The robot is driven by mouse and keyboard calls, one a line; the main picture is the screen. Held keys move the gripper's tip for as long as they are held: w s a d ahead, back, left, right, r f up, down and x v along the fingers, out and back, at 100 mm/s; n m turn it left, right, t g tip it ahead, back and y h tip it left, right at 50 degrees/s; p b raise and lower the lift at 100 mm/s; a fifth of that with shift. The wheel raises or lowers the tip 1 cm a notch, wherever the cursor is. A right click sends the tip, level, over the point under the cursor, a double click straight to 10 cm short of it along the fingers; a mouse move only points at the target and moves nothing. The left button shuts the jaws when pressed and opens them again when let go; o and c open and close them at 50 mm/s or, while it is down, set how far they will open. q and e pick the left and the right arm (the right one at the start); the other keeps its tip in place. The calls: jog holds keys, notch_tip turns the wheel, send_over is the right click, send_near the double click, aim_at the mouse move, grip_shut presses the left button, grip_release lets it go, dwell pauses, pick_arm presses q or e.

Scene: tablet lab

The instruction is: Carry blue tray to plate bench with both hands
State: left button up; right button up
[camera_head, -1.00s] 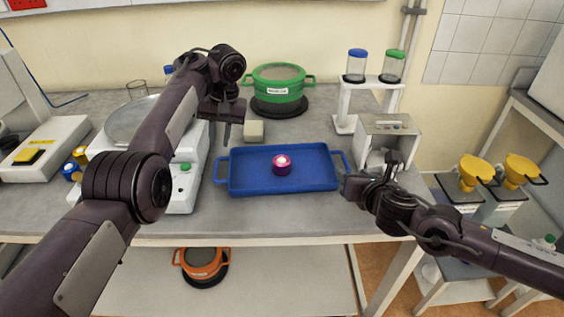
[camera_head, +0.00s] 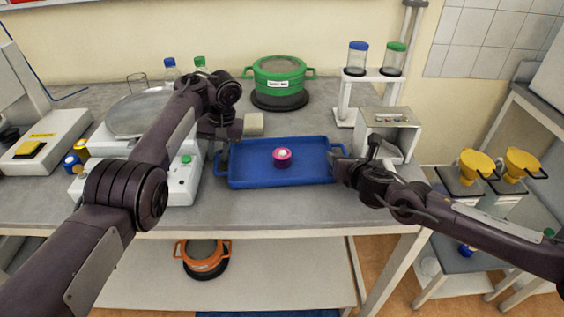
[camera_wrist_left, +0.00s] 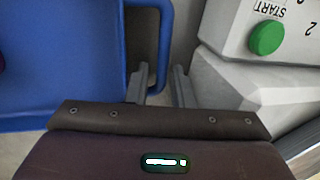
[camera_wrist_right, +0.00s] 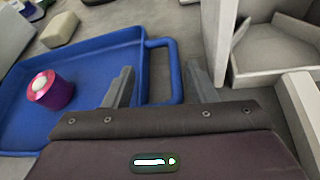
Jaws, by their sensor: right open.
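The blue tray (camera_head: 250,178) lies on the grey bench, with a loop handle at each end. A magenta pot with a pale top (camera_head: 282,158) stands inside it. My left gripper (camera_head: 219,142) is low at the tray's left handle. In the left wrist view the handle bar (camera_wrist_left: 163,40) runs between its parted fingers. My right gripper (camera_head: 337,160) is at the right handle. In the right wrist view its fingers are wide apart, with the handle bar (camera_wrist_right: 175,75) between them. My arms partly hide both handles in the head view.
A white device with a green button (camera_head: 180,190) stands close left of the tray. A beige block (camera_head: 253,124) and a green pot (camera_head: 280,80) are behind it. A grey-white open box (camera_head: 390,120) stands to the right. An orange pot (camera_head: 203,258) sits on the lower shelf.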

pick_arm(q)
jog(key=c, duration=0.4)
pick_arm(e)
jog(key=c, duration=0.4)
pick_arm(q)
grip_shut()
pick_arm(e)
jog(key=c, duration=0.6)
pick_arm(q)
jog(key=shift+r, duration=0.15)
pick_arm(e)
jog(key=shift+r, duration=0.15)
